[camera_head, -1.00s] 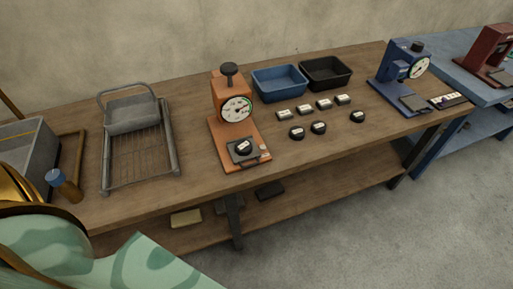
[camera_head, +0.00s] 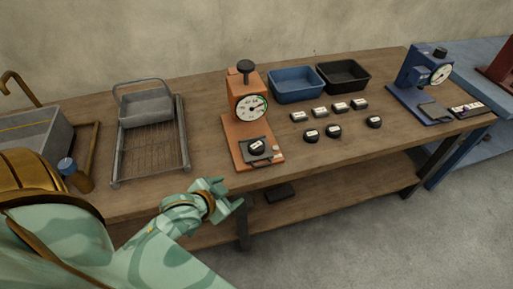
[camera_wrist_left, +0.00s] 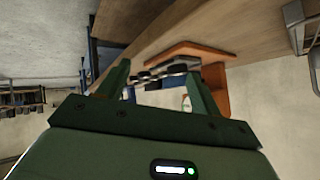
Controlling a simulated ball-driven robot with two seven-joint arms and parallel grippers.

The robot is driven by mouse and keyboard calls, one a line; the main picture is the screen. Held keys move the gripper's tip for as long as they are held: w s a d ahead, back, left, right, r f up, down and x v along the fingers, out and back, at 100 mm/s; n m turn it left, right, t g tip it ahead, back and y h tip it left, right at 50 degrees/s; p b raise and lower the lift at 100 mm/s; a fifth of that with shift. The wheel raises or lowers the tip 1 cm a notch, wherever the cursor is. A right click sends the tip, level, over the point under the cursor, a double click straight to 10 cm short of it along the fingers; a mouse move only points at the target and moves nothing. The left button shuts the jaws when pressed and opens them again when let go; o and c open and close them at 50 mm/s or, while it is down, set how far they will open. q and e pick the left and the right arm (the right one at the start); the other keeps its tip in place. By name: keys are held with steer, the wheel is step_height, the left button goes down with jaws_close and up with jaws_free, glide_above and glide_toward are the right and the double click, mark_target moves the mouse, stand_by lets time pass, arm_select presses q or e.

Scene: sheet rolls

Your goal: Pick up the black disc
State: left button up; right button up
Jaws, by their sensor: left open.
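A black disc with a white label (camera_head: 257,147) sits on the dark plate of the orange dial press (camera_head: 240,125). Other black discs lie on the table to its right: one (camera_head: 311,135), a second (camera_head: 333,131) and a third (camera_head: 374,121). My left gripper (camera_head: 230,192) is open and empty, in front of the table's front edge, below and left of the orange press. In the left wrist view, the orange press (camera_wrist_left: 213,85) shows sideways beyond the open fingers, with dark small items between them that I cannot tell apart. My right gripper is not in view.
Small rectangular labelled blocks (camera_head: 320,112) lie behind the loose discs. A blue bin (camera_head: 295,85) and a black bin (camera_head: 343,77) stand at the back. A wire rack (camera_head: 150,150) is at the left, a blue press (camera_head: 418,85) at the right. The wooden table (camera_head: 210,125) is bare beside the orange press.

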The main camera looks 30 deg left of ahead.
arm_select(q)
steer(key=w+a+r+n+t, duration=0.2)
steer(key=w+a+n+t, duration=0.2)
steer(key=w+a, duration=0.15)
steer(key=b, duration=0.3)
glide_toward(253, 148)
steer(key=shift+h, duration=0.4)
steer(key=x, duration=0.2)
steer(key=a+x, duration=0.1)
steer(key=x, duration=0.1)
steer(key=shift+g, duration=0.3)
steer(key=b+x, duration=0.1)
steer(key=x, duration=0.2)
steer(key=b+x, duration=0.1)
steer(key=x, duration=0.2)
steer(key=shift+w+d+b, duration=0.25)
steer(key=shift+b, duration=0.15)
steer(key=shift+r, duration=0.1)
steer(key=c, duration=0.9)
steer(key=shift+o, duration=0.2)
